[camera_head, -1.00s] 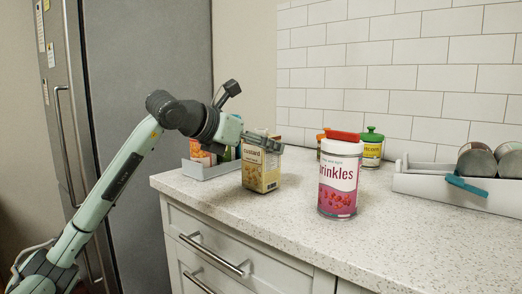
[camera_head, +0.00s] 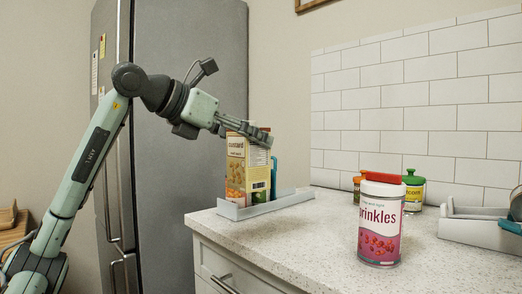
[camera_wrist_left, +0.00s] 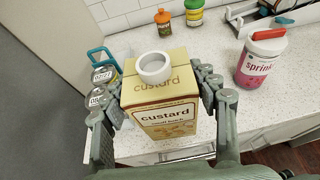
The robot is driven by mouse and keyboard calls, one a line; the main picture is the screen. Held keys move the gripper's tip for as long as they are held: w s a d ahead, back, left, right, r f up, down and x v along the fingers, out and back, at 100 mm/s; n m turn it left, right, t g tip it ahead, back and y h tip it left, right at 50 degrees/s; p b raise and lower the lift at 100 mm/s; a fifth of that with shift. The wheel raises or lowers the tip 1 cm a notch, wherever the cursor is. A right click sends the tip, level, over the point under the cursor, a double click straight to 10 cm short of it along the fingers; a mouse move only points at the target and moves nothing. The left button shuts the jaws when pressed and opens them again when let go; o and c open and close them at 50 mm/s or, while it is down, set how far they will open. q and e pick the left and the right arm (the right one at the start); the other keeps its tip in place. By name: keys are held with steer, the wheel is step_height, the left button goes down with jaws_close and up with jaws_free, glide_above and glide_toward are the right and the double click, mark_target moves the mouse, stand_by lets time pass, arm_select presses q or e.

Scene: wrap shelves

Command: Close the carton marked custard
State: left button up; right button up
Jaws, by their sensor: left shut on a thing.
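The custard carton (camera_head: 247,172) is a yellow and cream box, upright in the head view at the counter's left end. In the left wrist view the carton (camera_wrist_left: 166,114) has a white round spout ring (camera_wrist_left: 154,67) on its top; no cap is seen over the ring. My left gripper (camera_head: 247,133) is shut on the carton from above, with a finger on each side, as the left wrist view also shows (camera_wrist_left: 158,90). The carton is at the grey tray (camera_head: 285,203); whether its base touches the tray is unclear. My right gripper is not in view.
A teal-handled item (camera_head: 274,172) is behind the carton. A white rack (camera_head: 480,232) is at the far right. The fridge (camera_head: 170,180) is left.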

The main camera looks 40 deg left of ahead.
arm_select(q)
steer(key=shift+r, duration=0.1)
steer(key=o, duration=0.9)
steer(key=c, duration=1.1)
